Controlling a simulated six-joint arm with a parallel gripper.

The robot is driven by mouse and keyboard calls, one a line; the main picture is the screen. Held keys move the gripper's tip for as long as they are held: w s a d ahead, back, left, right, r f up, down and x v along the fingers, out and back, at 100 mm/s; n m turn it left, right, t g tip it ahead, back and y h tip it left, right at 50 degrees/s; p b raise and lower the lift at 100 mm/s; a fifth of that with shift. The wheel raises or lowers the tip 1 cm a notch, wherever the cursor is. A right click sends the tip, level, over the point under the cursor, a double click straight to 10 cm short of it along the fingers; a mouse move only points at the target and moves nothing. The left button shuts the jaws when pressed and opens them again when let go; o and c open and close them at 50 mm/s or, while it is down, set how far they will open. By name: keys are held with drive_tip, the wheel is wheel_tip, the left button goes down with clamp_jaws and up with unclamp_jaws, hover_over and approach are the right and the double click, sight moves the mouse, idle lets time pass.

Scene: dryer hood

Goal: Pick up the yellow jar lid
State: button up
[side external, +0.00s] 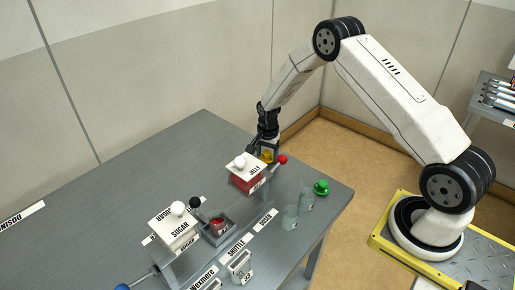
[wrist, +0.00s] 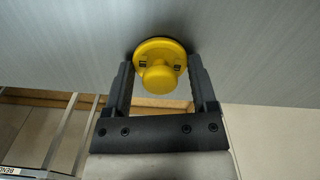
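The yellow jar lid (wrist: 158,50) is a round disc with a knob, lying on the grey table near its back edge. In the wrist view it sits between and just beyond the tips of my gripper (wrist: 161,64). My fingers are spread, one on each side of the lid, with clear space around the knob. I cannot tell whether either fingertip touches the rim. In the side view a small yellow patch of the lid (side external: 267,156) shows below my gripper (side external: 267,148), partly hidden by the fingers and the jelly box.
The red-and-white jelly dispenser (side external: 247,175) with a red-knobbed lever stands close in front of my gripper. A green lid (side external: 321,187) and clear jars (side external: 290,218) are to the right. The sugar dispenser (side external: 174,229) is nearer the front.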

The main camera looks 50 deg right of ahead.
drive_tip(key=shift+c, duration=0.7)
drive_tip(key=shift+r, duration=0.1)
drive_tip(key=shift+r, duration=0.65)
drive_tip(key=s+a+r, duration=0.3)
drive_tip(key=s+r, duration=0.8)
drive_tip(key=s, duration=0.2)
drive_tip(key=shift+s+r, duration=0.25)
drive_tip(key=shift+s, duration=0.1)
drive_tip(key=shift+r, duration=0.1)
